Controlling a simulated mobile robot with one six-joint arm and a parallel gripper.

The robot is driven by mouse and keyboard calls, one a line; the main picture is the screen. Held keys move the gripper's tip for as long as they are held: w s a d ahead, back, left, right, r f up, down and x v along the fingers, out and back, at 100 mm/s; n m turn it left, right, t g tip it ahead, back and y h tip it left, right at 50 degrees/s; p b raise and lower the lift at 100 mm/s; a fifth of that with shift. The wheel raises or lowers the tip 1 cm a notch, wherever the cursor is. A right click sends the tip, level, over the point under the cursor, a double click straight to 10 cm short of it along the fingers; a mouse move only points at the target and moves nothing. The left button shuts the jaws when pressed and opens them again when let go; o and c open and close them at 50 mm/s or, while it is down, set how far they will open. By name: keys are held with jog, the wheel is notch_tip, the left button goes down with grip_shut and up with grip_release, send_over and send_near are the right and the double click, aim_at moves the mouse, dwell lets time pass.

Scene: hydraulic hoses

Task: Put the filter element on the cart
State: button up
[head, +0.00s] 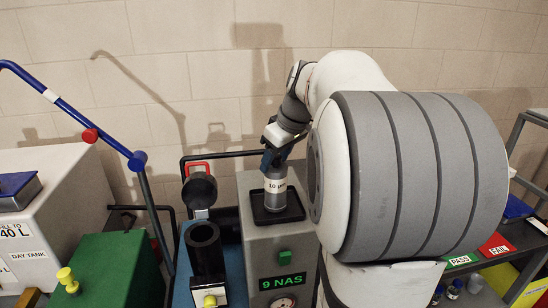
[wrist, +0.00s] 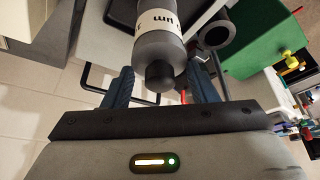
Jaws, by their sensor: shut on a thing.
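The filter element is a grey cylinder with a white "10 µm" label (head: 276,190), upright at the black tray (head: 292,211) on top of a grey cabinet. I cannot tell whether its base touches the tray. My gripper (head: 270,160) is above it, its blue fingers shut on its upper end. In the wrist view the filter element (wrist: 160,40) sits between the two fingers of my gripper (wrist: 161,85). A blue-decked cart (head: 232,262) with a black open cylinder (head: 205,250) stands just left of the cabinet; the cabinet may belong to it.
The cabinet front has a "9 NAS" display (head: 283,282). A green box (head: 110,265) and a white day tank (head: 50,215) stand left, with a blue tubular lever (head: 65,105). A shelf with PASS (head: 460,260) and FAIL (head: 496,246) plates is right. My arm hides the middle.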

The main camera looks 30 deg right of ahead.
jog(key=shift+f, duration=0.2)
jog(key=o, duration=1.4)
jog(key=shift+r, duration=0.1)
jog(key=shift+c, duration=0.2)
jog(key=shift+r, duration=0.25)
jog(key=v, duration=1.2)
jog(key=s+a+f+m, duration=0.1)
jog(key=s+a+f, duration=0.4)
jog(key=f, duration=0.2)
jog(key=s+a+f+m+h, duration=0.1)
jog(key=s+a+f+m, duration=0.1)
jog(key=s+a+f, duration=0.3)
jog(key=s+a+f+m+g, duration=0.1)
jog(key=s+a+f, duration=0.4)
jog(key=f, duration=0.6)
jog(key=shift+s+a+f+h, duration=0.25)
jog(key=shift+a+h, duration=0.15)
jog(key=shift+a, duration=0.3)
